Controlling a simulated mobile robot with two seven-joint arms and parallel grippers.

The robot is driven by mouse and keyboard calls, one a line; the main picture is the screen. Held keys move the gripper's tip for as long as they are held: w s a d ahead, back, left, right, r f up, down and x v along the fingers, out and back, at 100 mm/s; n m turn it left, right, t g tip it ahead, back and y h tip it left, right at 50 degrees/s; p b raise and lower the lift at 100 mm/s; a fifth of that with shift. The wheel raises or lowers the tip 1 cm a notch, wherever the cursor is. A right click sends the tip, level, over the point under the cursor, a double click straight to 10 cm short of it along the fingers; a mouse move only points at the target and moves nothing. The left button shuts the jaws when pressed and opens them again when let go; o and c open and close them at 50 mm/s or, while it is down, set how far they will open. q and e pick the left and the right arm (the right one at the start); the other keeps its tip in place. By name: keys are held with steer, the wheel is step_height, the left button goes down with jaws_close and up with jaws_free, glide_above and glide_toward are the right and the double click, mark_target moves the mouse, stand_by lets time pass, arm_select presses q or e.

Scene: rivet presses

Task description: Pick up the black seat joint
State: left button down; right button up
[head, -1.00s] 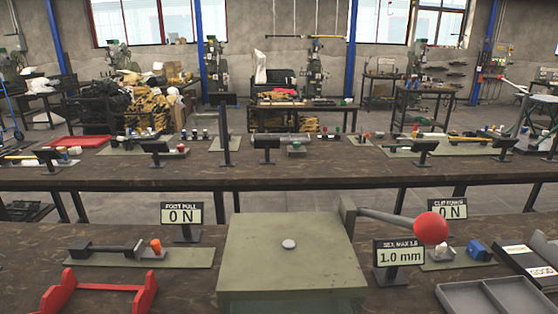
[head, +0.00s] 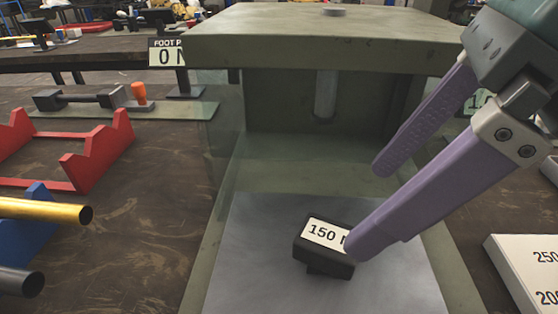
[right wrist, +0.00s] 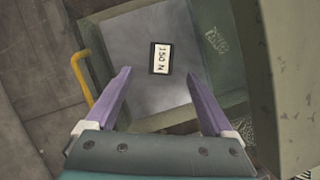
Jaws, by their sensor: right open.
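A small black block with a white "150 N" label (head: 316,259) lies on the bright metal plate of the green press, tilted a little in the head view. It is the only black piece on that plate, and I take it for the black seat joint. My right gripper (head: 378,208) has purple fingers and is open and empty. In the head view its near finger overlaps the block's right end. In the right wrist view the block (right wrist: 160,58) shows beyond the fingertips, roughly between them; contact cannot be told. My left gripper is not in view.
The press top (head: 300,38) overhangs the plate, with a vertical rod (head: 325,95) beneath it. A red cradle (head: 95,160), a brass tube (head: 45,210) and a dark tube (head: 20,281) are at left. A white numbered panel (head: 525,265) is at lower right.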

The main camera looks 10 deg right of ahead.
mark_target(331, 236)
steer(key=shift+x, duration=0.95)
steer(key=x, duration=0.5)
steer(key=shift+w+f+b, duration=0.15)
steer(key=shift+b, duration=0.2)
steer(key=shift+c, duration=0.2)
jaws_close()
